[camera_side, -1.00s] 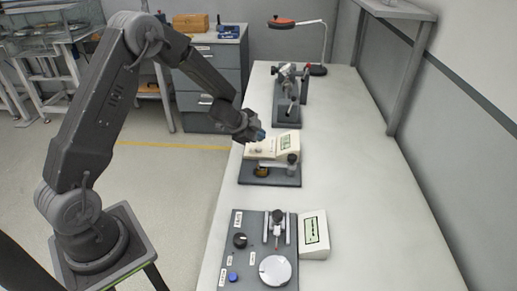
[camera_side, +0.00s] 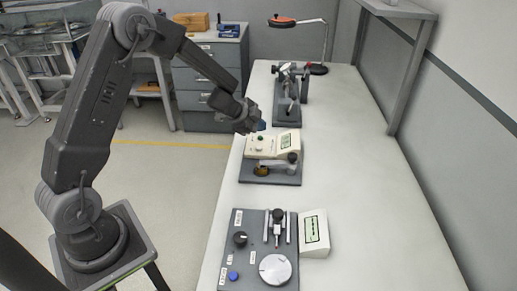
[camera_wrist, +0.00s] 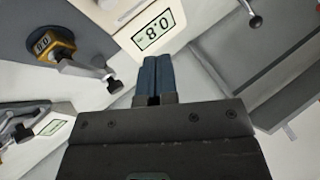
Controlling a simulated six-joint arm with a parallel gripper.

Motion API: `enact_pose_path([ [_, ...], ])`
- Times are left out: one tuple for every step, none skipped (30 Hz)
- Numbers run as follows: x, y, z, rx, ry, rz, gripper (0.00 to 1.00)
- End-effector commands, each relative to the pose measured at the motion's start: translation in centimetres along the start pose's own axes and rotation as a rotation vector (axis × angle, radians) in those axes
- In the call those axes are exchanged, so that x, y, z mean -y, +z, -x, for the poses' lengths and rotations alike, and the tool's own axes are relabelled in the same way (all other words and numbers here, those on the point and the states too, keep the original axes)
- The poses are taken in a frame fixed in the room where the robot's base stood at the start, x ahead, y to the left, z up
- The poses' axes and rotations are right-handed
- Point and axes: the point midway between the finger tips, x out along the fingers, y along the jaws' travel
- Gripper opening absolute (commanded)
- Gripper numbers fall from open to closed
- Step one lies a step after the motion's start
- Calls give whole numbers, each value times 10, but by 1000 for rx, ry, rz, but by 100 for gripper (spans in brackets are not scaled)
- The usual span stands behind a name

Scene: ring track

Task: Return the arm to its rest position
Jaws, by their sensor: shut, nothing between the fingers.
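My gripper (camera_side: 260,125) hangs in the air near the left edge of the bench, just above and behind the middle instrument (camera_side: 272,145). In the wrist view my gripper's blue fingers (camera_wrist: 155,78) are together with nothing between them. The same instrument's display (camera_wrist: 154,30) shows close ahead of the fingers, with digits that appear upside down.
A front station with a white disc (camera_side: 275,269) and a display box (camera_side: 313,233) stands on the bench (camera_side: 355,200). A dark-based fixture (camera_side: 287,112) and a lamp (camera_side: 318,68) stand farther back. A drawer cabinet (camera_side: 205,100) is behind. The bench's right side is clear.

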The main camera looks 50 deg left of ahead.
Motion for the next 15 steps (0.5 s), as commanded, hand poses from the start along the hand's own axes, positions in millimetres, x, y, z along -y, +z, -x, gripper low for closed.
enact_pose_path([
  [2,-2,2,1,-8,2,0],
  [3,-4,5,2,-18,6,0],
  [7,-9,11,6,-40,15,0],
  [10,-13,17,11,-60,26,0],
  [14,-19,24,17,-87,39,0],
  [18,-26,37,28,-126,60,0],
  [22,-32,48,38,-159,81,0],
  [26,-38,60,49,-192,105,0],
  [28,-46,77,66,-235,142,0],
  [30,-51,90,81,-266,171,0],
  [30,-55,104,97,-293,201,0],
  [28,-60,121,117,-323,244,0],
  [26,-63,134,133,-343,276,0],
  [23,-66,148,148,-359,310,0],
  [17,-69,164,168,-375,355,0],
])
